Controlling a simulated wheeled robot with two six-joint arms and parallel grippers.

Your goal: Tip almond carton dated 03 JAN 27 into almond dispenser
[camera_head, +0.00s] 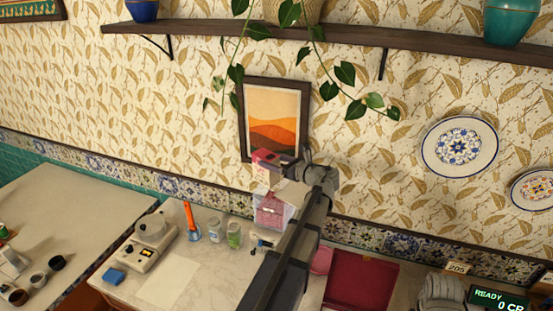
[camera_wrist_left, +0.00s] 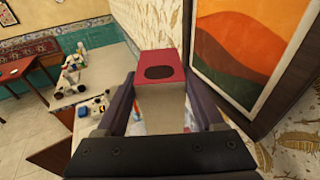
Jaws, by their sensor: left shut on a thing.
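My left gripper (camera_head: 287,170) is shut on a carton (camera_head: 268,158) with a red end and a pale body, held high in front of the wall. In the left wrist view the carton (camera_wrist_left: 161,66) sits between the two fingers (camera_wrist_left: 161,103), its red end with a dark oval opening facing the camera. No date can be read on it. Below the carton in the head view stands a clear container with pink on it (camera_head: 272,210), which may be the almond dispenser; my arm partly hides it. My right gripper is not in view.
On the counter (camera_head: 215,265) are a white appliance (camera_head: 145,240), an orange-handled item (camera_head: 190,222), jars (camera_head: 234,234), a blue block (camera_head: 113,276) and a pale sheet (camera_head: 168,281). A dark red tray (camera_head: 358,282) lies right. A framed picture (camera_head: 273,115) hangs close behind the carton.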

